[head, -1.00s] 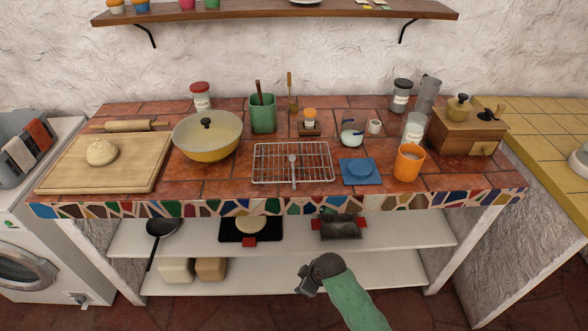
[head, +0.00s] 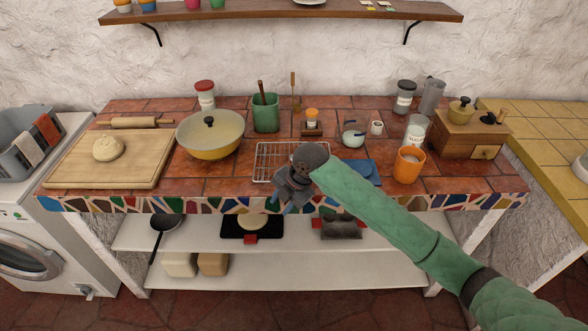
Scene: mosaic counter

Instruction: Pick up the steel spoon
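The steel spoon is not visible now; my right gripper and wrist cover the spot on the wire rack (head: 263,162) where it lay in the earlier view. The rack stands on the red tiled counter (head: 222,188), with its left part showing. My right gripper (head: 285,203) is over the rack's front right part, near the counter's mosaic front edge, pointing down. Its fingers are small and dark in this view, so I cannot tell whether they are open or hold anything. My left gripper is not in view.
A lidded pan (head: 208,140) stands left of the rack, and a green utensil crock (head: 265,113) behind it. A blue mat (head: 366,172), partly behind my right arm, and an orange mug (head: 408,168) are to the right. A dough board (head: 75,173) lies far left.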

